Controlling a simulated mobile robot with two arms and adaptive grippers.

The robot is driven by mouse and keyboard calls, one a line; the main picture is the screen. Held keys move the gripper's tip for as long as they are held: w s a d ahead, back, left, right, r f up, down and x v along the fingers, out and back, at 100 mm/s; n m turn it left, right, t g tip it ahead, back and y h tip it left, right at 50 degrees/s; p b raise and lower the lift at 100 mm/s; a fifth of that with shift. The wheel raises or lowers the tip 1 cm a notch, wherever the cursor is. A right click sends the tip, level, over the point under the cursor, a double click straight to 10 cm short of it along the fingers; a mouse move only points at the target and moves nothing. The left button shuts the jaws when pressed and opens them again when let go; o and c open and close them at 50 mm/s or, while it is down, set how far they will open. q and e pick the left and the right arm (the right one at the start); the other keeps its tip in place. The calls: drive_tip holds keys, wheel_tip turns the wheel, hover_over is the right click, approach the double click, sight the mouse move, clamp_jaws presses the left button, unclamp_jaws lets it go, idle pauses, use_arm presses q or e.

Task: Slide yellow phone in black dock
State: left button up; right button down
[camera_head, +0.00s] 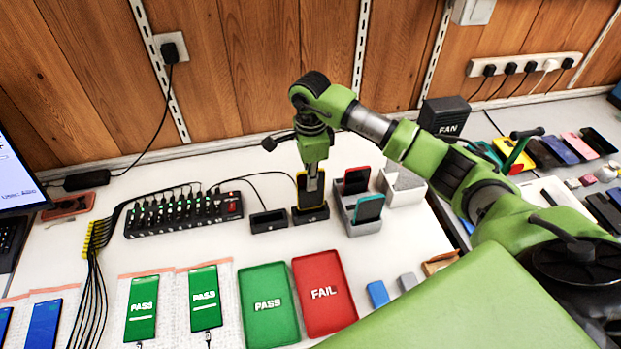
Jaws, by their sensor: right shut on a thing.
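The yellow phone (301,191) stands upright, with only a narrow yellow-edged part showing behind my gripper. My right gripper (313,183) comes down from above and is shut on the phone. The phone's lower end is at the black dock (311,214), and the gripper hides how deep it sits in the slot. A second black dock (268,221) stands empty just to the left. My left gripper is not in view.
A grey holder (364,226) with a red and a teal phone stands close on the right. A black hub (184,214) with cables lies to the left. Green PASS tray (268,336) and red FAIL tray (325,325) lie in front. Several phones fill the right side.

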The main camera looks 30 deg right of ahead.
drive_tip(key=shift+b, duration=0.3)
drive_tip(key=shift+f, duration=0.1)
idle(0.7)
drive_tip(key=shift+f+b, duration=0.55)
drive_tip(key=shift+b, duration=0.05)
drive_tip(key=shift+f, duration=0.1)
drive_tip(key=shift+f+b, duration=0.6)
drive_tip(key=shift+b, duration=0.05)
idle(0.5)
drive_tip(key=shift+f+b, duration=0.6)
drive_tip(key=shift+f, duration=0.05)
